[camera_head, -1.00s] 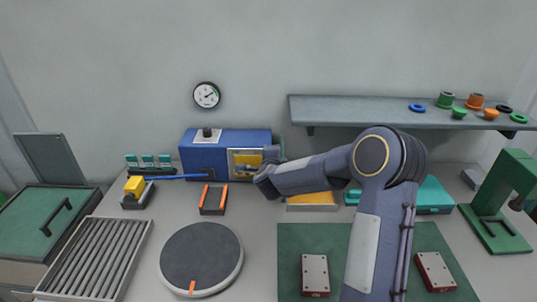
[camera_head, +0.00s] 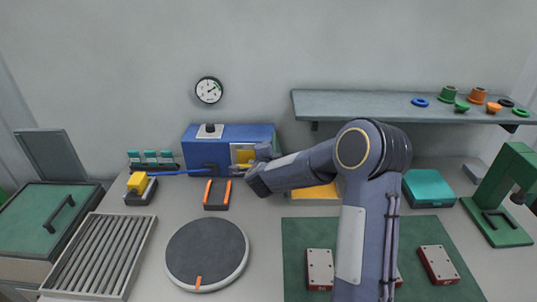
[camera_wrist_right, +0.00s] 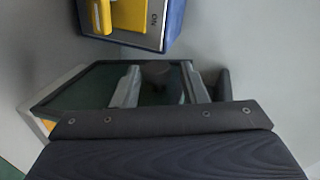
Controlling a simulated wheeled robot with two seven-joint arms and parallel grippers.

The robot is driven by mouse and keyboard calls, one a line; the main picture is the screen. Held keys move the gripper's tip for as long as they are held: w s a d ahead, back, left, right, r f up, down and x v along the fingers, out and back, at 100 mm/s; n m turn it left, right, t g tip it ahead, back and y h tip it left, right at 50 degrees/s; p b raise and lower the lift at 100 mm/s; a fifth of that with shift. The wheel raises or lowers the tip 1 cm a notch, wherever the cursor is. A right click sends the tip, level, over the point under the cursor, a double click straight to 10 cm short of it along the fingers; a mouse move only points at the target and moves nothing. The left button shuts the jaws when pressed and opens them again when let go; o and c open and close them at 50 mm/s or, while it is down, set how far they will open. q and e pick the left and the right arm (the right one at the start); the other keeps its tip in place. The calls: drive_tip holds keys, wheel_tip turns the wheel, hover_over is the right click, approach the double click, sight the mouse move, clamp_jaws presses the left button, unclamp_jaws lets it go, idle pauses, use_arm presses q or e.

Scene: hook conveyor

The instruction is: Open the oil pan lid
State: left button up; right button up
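No label marks the oil pan. A green lid with a black bar handle (camera_head: 58,214) lies flat on the box at the left edge, and I cannot tell whether it is the oil pan lid. My right gripper (camera_head: 238,168) is far right of it, in front of the blue box (camera_head: 205,155). In the right wrist view the gripper fingers (camera_wrist_right: 161,88) are apart, over a dark green panel (camera_wrist_right: 82,88) with a pale rim. A dark rounded shape (camera_wrist_right: 160,72) shows between them; nothing is visibly gripped. My left gripper is out of view.
The blue box's yellow switch (camera_wrist_right: 128,14) is close ahead of the gripper. An orange tray (camera_head: 318,192) is partly behind my right arm. A round dark turntable (camera_head: 207,250), roller rack (camera_head: 100,255) and orange-armed stand (camera_head: 217,195) fill the left. A shelf (camera_head: 380,106) hangs above.

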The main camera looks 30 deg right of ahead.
drive_tip(key=shift+o, duration=0.8)
drive_tip(key=b+v, duration=0.1)
drive_tip(key=v, duration=0.6)
drive_tip(key=shift+s+a+b, duration=0.2)
drive_tip(key=shift+s+b, duration=0.15)
drive_tip(key=shift+b, duration=0.05)
drive_tip(key=shift+r, duration=0.15)
drive_tip(key=s+a+r+n+t+y, duration=0.1)
drive_tip(key=s+a+r+n+y, duration=0.6)
drive_tip(key=s+a+n+y, duration=0.3)
drive_tip(key=s+a+f+n+g, duration=0.1)
drive_tip(key=s+f+n+g, duration=0.1)
drive_tip(key=s, duration=0.5)
drive_tip(key=s+a+f+n+g+y, duration=0.1)
drive_tip(key=s+a+f+n+g, duration=0.1)
drive_tip(key=s, duration=0.6)
drive_tip(key=s+a+f+n+g+y, duration=0.1)
drive_tip(key=s+f+n+g, duration=0.2)
drive_tip(key=s+f+n, duration=0.2)
drive_tip(key=s+n, duration=0.2)
drive_tip(key=s, duration=0.1)
drive_tip(key=shift+s+a, duration=0.15)
drive_tip(key=shift+a, duration=0.25)
